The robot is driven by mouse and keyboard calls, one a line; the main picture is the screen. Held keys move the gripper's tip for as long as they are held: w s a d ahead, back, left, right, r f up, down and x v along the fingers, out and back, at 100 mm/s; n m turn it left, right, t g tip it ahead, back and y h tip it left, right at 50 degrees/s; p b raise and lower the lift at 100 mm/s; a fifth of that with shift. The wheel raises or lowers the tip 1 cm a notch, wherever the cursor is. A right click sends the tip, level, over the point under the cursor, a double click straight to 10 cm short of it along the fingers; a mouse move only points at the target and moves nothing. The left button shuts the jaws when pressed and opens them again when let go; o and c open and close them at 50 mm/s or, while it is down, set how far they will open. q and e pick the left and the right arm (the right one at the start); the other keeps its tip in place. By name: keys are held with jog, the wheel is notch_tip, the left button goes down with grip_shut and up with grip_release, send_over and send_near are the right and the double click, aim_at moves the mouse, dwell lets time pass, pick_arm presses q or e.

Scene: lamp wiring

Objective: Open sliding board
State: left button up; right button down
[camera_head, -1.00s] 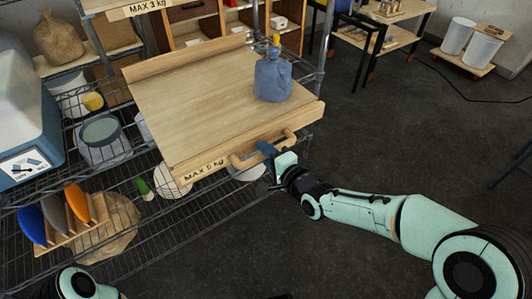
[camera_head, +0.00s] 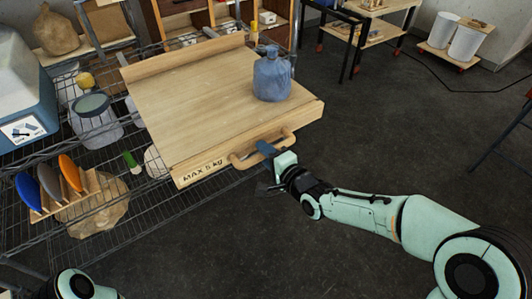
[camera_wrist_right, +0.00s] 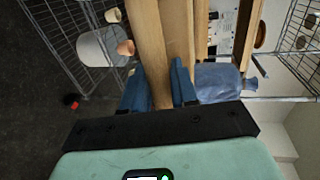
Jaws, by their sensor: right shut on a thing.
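The sliding board (camera_head: 190,105) is a pale wooden shelf board marked MAX 5 kg, pulled well out from the wire rack. A wooden handle (camera_head: 242,162) is on its front edge. My right gripper (camera_head: 267,149) is shut on this handle near its right half; in the right wrist view the blue fingers (camera_wrist_right: 160,90) stand on both sides of the wood. A blue-grey jug (camera_head: 271,76) stands upright on the board's right part; it also shows in the right wrist view (camera_wrist_right: 218,80). My left gripper is out of view; only part of my left arm shows at bottom left.
A blue-grey box (camera_head: 25,95) stands at left. The dark floor on the right is clear near my arm.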

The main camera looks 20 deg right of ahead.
jog(key=shift+w, duration=0.1)
jog(key=c, duration=1)
grip_release()
pick_arm(q)
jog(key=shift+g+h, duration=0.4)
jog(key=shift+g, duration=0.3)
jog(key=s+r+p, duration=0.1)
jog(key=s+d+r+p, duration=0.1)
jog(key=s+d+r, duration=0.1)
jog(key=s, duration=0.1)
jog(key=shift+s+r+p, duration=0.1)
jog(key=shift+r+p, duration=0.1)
jog(key=shift+p, duration=0.2)
pick_arm(e)
jog(key=v, duration=1.3)
